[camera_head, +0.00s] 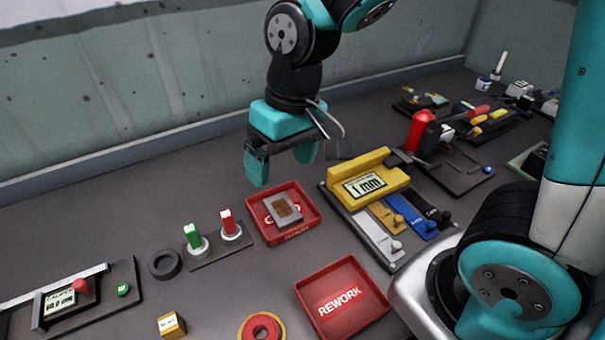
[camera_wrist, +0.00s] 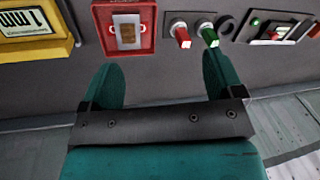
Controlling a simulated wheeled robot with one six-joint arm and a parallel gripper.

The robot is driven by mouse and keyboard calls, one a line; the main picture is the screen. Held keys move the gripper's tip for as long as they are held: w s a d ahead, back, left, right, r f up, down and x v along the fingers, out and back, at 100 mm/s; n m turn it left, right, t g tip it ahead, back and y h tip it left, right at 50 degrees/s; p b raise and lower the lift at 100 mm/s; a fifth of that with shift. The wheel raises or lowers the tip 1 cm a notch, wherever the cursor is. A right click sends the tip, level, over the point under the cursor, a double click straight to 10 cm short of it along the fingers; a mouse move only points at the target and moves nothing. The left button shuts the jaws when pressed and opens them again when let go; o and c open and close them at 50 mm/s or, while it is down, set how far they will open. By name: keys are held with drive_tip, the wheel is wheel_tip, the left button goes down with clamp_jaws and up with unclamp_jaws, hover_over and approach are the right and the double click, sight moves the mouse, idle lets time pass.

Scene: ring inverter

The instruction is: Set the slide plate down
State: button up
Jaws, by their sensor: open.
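My gripper (camera_head: 281,172) is open, with nothing between its fingers. In the head view it hangs above the bench, behind the small red tray (camera_head: 310,222). Its spread fingers also show in the wrist view (camera_wrist: 160,65). Several flat plates with knobs, a silver one (camera_head: 376,238), a tan one (camera_head: 390,217), a blue one (camera_head: 412,217) and a black one (camera_head: 429,208), lie side by side in front of a yellow block (camera_head: 375,172) reading 1 mm. I cannot tell which is the slide plate. A grey plate with a brown patch (camera_head: 283,209) lies in the small red tray.
A red REWORK tray (camera_head: 342,300) stands at the front. Green (camera_head: 193,238) and red (camera_head: 229,224) switches, a dark ring (camera_head: 164,263) and a red ring (camera_head: 262,328) are left of the trays. Bare bench lies left of my gripper. Tools crowd the back right.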

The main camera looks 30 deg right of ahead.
drive_tip(key=s+a+r+n+y, duration=0.1)
drive_tip(key=s+r+n, duration=0.3)
drive_tip(key=s, duration=0.7)
drive_tip(key=shift+a+r+y, duration=0.4)
drive_tip(key=shift+r+y, duration=0.1)
drive_tip(key=shift+r, duration=0.2)
drive_tip(key=shift+w, duration=0.1)
